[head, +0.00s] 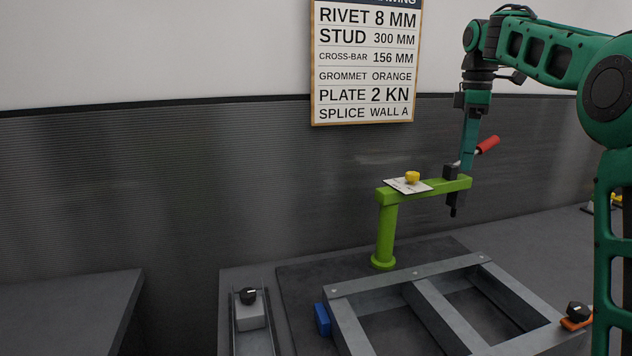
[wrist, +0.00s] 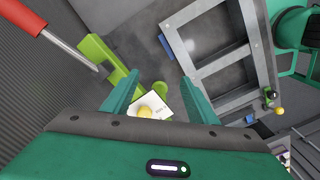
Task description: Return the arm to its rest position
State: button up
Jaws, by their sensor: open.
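My gripper (head: 467,160) hangs from my green arm at the right of the head view, pointing down near the right end of a lime-green stand (head: 385,235). In the wrist view its two teal fingers (wrist: 162,85) are spread wide with nothing held between them. A white card with a yellow knob (head: 412,178) lies on top of the stand's bar.
A grey metal frame (head: 405,272) with cross-bars lies on the bench in front of the stand. A blue block (head: 322,319) touches its left side. A grey block with a black knob (head: 250,313) sits in a tray at left. A sign (head: 364,70) hangs on the wall behind.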

jog(key=s+d+f+m, duration=0.1)
jog(key=s+f+m, duration=0.5)
jog(key=s, duration=0.8)
jog(key=s+d+f+m, duration=0.2)
jog(key=s+f+m, duration=0.5)
jog(key=s+f, duration=0.3)
jog(key=s+d+f+m, duration=0.2)
jog(key=s+f+m, duration=0.4)
jog(key=s, duration=1.2)
jog(key=shift+s+d+f+m, duration=0.15)
jog(key=shift+s+f+m, duration=0.2)
jog(key=shift+f, duration=0.55)
jog(key=shift+w, duration=0.15)
jog(key=shift+w+f, duration=0.2)
jog(key=shift+w, duration=0.4)
